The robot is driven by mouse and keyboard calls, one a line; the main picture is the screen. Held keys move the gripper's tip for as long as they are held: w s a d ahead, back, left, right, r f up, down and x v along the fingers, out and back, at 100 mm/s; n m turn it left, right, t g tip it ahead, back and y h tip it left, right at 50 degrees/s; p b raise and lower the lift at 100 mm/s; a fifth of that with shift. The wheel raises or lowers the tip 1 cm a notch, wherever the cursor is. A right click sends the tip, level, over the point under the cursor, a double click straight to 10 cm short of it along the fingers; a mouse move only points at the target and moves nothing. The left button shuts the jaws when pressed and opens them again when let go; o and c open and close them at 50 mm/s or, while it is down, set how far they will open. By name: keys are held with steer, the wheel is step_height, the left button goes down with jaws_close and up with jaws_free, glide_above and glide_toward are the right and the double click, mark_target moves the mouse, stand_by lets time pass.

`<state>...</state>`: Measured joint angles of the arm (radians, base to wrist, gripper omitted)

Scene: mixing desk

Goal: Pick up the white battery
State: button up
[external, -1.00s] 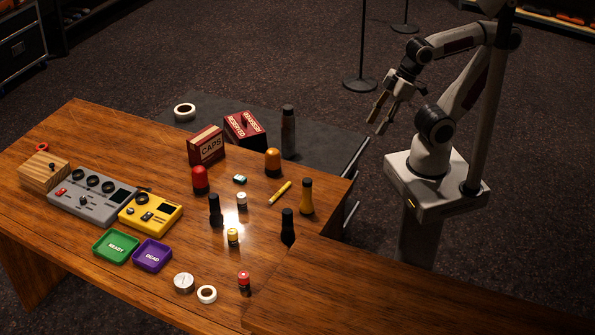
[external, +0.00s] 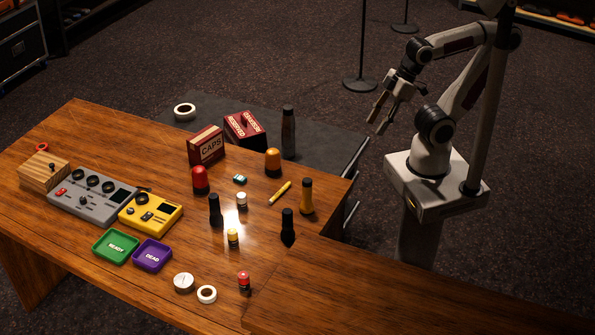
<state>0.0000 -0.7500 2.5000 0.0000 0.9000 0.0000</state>
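The white battery (external: 241,200) stands upright on the wooden desk, a short white cylinder with a darker lower part. It is just right of a black upright object and behind a yellow battery (external: 233,237). A red battery (external: 244,281) stands nearer the front edge. A small green and white item (external: 240,179), perhaps another battery lying down, is behind the white one. My gripper (external: 379,121) is open and empty. It hangs off to the right, beyond the desk's far right edge, well apart from the white battery.
Black upright objects (external: 215,210) and (external: 288,227) flank the white battery. A red dome (external: 200,179), amber dome (external: 273,162), amber-topped bottle (external: 306,196) and yellow marker (external: 280,192) stand or lie around. Green (external: 115,247) and purple (external: 152,256) trays lie left.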

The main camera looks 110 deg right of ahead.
steer(key=shift+o, duration=0.2)
steer(key=w+d+f+t, duration=0.2)
steer(key=w+f, duration=0.1)
steer(key=w, duration=1)
steer(key=w+d+f+t, duration=0.2)
steer(key=w+f, duration=0.2)
steer(key=w, duration=0.9)
steer(key=w+d+f+t, duration=0.2)
steer(key=w+f, duration=0.4)
steer(key=w, duration=0.1)
steer(key=t, duration=0.2)
glide_toward(244, 193)
steer(key=w, duration=0.2)
steer(key=shift+w+a+r, duration=0.1)
steer(key=shift+w+a, duration=0.05)
steer(key=shift+w, duration=0.25)
steer(key=shift+w+f, duration=0.15)
steer(key=shift+f, duration=0.7)
steer(key=shift+w, duration=0.1)
steer(key=shift+x, duration=1.2)
